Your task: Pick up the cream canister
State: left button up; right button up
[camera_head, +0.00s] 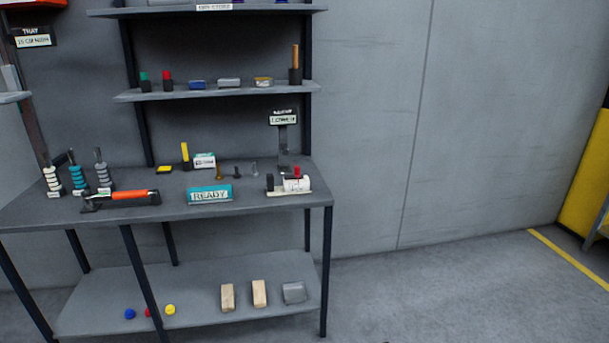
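The only canister-like thing I can make out is a small whitish cylinder (297,184) with a red part on top. It is at the right end of the workbench (240,206), on a pale base beside a dark upright piece. It is too small to tell whether it is the cream canister. Neither of my grippers is in view.
The bench also holds a teal READY block (209,195), an orange-handled tool (130,196) and several ringed posts (77,178). A shelf above (215,92) carries small items. Wooden blocks (259,293) lie on the lower shelf. The floor (450,290) at right is clear.

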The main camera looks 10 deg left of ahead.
aim_at(291, 187)
jog(key=i+l+u, duration=0.1)
jog(key=i+u, duration=0.15)
jog(key=i, duration=0.25)
jog(key=i+l+u, duration=0.25)
jog(key=i, duration=0.3)
jog(key=i+l+u, duration=0.1)
jog(key=u, duration=0.35)
jog(key=i+l+u, duration=0.2)
jog(key=u, duration=0.25)
jog(key=i+l+u, duration=0.25)
jog(key=u, duration=0.2)
jog(key=i+l+u, duration=0.15)
jog(key=l+u, duration=0.25)
jog(key=i+l+u, duration=0.1)
jog(key=l+u, duration=0.9)
